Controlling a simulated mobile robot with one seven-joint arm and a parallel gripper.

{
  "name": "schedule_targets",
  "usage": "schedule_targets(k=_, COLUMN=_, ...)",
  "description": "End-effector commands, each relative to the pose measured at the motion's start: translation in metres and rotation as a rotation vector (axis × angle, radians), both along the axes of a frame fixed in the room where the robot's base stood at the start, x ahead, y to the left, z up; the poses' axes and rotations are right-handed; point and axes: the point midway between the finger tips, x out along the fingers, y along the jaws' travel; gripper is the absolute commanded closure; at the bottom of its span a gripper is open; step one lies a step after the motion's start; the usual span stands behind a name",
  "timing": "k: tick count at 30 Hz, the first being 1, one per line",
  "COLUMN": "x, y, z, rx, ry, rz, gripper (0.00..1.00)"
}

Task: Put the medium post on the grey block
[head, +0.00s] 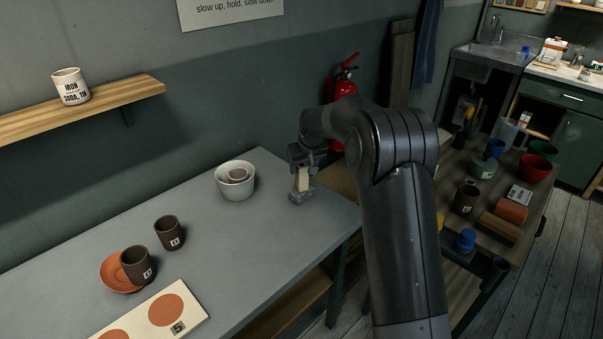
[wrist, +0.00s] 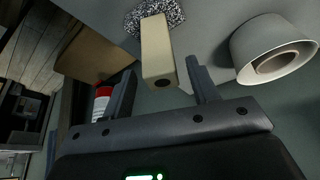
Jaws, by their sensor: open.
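The post (wrist: 157,48) is a cream, square-sided piece with a dark hole in its near end. It stands upright on the grey block (wrist: 176,14), a speckled slab on the table. In the head view the post (head: 303,181) and the grey block (head: 299,197) are at the table's far right part, below my gripper (head: 302,168). My gripper (wrist: 162,70) is open in the wrist view, with the post's near end between its fingers and a gap showing on both sides. The exact finger contact is hidden in the head view.
A white bowl (head: 222,183) with a smaller vessel inside stands left of the block, close to my gripper. Two dark cups (head: 169,233), an orange saucer (head: 113,274) and a cream board with orange discs (head: 195,309) lie farther left. The table middle is clear.

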Motion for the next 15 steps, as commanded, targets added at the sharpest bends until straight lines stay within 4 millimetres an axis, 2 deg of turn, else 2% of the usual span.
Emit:
schedule_targets(k=1, x=-0.004, y=-0.002, z=0.012, rx=0.0, ry=-0.003, rz=0.0, gripper=0.46)
schedule_targets(k=6, x=-0.016, y=-0.006, z=0.042, rx=0.001, ry=-0.002, rz=0.0, gripper=0.46)
schedule_targets(k=11, x=-0.023, y=-0.009, z=0.059, rx=0.0, ry=0.0, rz=0.0, gripper=0.46)
schedule_targets(k=15, x=-0.025, y=-0.01, z=0.064, rx=0.0, ry=0.001, rz=0.0, gripper=0.46)
